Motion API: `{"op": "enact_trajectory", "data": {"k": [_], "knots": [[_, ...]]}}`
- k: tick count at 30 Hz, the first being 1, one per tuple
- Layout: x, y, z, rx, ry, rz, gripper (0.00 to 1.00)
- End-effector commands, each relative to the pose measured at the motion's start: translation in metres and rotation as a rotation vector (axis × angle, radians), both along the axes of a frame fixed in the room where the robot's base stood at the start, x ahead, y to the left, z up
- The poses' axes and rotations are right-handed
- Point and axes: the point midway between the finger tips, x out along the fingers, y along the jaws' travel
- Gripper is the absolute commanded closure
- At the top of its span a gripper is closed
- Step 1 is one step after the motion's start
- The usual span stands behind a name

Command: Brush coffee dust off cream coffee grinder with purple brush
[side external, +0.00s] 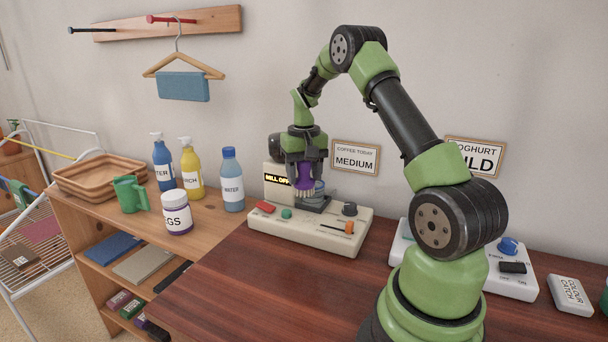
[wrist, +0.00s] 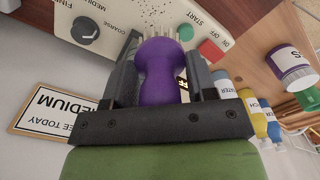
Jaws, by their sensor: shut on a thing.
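The cream coffee grinder (side external: 312,232) stands on the dark wooden top in the side view, with a red and a green button, a dark knob and an orange slider. Its panel also shows in the wrist view (wrist: 110,22), with dark coffee dust (wrist: 160,14) scattered on it. My gripper (side external: 304,176) is shut on the purple brush (side external: 304,184), bristles pointing down, over the grinder. In the wrist view the brush's purple handle (wrist: 160,75) sits between the two jaws. The pale bristles are close to the dusty panel; whether they touch it I cannot tell.
A sign reading MEDIUM (side external: 356,157) is on the wall behind the grinder. A blue water bottle (side external: 232,180) and a white jar (side external: 176,213) stand on the lighter shelf to the left. A second white appliance (side external: 515,280) is at the right. The dark top in front is clear.

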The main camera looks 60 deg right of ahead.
Motion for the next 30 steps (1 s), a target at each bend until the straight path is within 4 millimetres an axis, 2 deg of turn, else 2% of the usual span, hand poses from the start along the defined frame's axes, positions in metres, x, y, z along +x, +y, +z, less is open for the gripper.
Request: {"op": "enact_trajectory", "data": {"k": [3, 6, 10, 17, 30], "knots": [[0.000, 0.000, 0.002, -0.001, -0.001, -0.240, 0.72], [0.000, 0.000, 0.003, -0.001, -0.001, -0.402, 0.72], [0.000, 0.000, 0.004, -0.001, -0.001, -0.536, 0.72], [0.000, 0.000, -0.005, 0.001, 0.002, -0.598, 0.72], [0.000, 0.000, -0.045, 0.001, 0.002, -0.595, 0.72]]}}
